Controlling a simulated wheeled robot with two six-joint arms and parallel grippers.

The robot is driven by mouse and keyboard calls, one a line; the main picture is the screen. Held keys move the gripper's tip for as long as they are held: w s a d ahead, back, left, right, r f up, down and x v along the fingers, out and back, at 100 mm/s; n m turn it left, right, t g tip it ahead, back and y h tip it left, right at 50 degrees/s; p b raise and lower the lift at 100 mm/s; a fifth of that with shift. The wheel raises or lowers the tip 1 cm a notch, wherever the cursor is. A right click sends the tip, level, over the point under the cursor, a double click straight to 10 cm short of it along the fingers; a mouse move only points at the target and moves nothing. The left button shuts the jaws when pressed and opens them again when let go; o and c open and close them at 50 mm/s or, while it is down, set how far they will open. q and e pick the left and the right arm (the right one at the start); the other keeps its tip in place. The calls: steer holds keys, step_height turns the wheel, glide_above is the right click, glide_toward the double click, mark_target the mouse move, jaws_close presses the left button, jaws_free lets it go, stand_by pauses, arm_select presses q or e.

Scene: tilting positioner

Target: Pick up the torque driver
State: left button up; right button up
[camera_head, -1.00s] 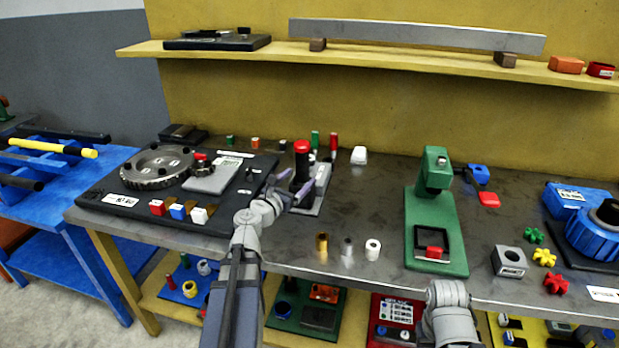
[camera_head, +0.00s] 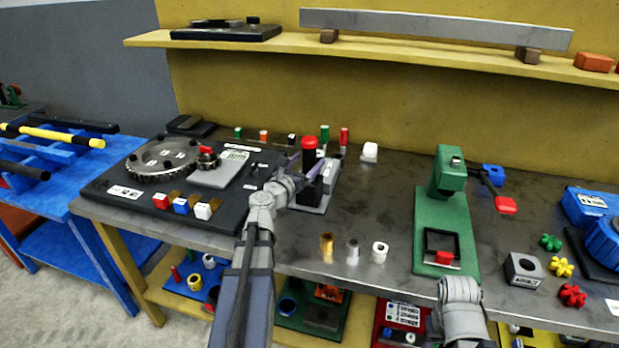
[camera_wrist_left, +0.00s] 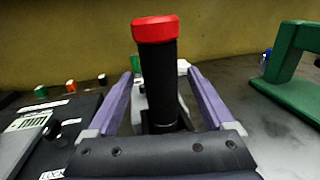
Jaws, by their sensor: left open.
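The torque driver, with a black handle and red cap (camera_head: 309,143), stands upright in a grey stand (camera_head: 318,203) at the back of the bench, right of the black board. In the left wrist view its black handle (camera_wrist_left: 158,82) rises in the centre, between the fingers. My left gripper (camera_head: 304,166) is open, with one purple finger on each side of the handle. In the left wrist view, gaps show between the handle and both fingers (camera_wrist_left: 160,85).
A black board (camera_head: 120,207) with a gear disc (camera_head: 162,162) lies to the left. A green press (camera_head: 446,220) stands to the right. Small brass, grey and white cylinders (camera_head: 353,250) stand in front. Small coloured pegs (camera_head: 325,135) stand behind.

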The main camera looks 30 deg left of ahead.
arm_select(q)
steer(key=w, duration=0.5)
steer(key=shift+a+r, duration=0.1)
steer(key=shift+r, duration=0.05)
steer(key=shift+s, duration=0.1)
steer(key=shift+c, duration=0.2)
jaws_close()
stand_by(0.5)
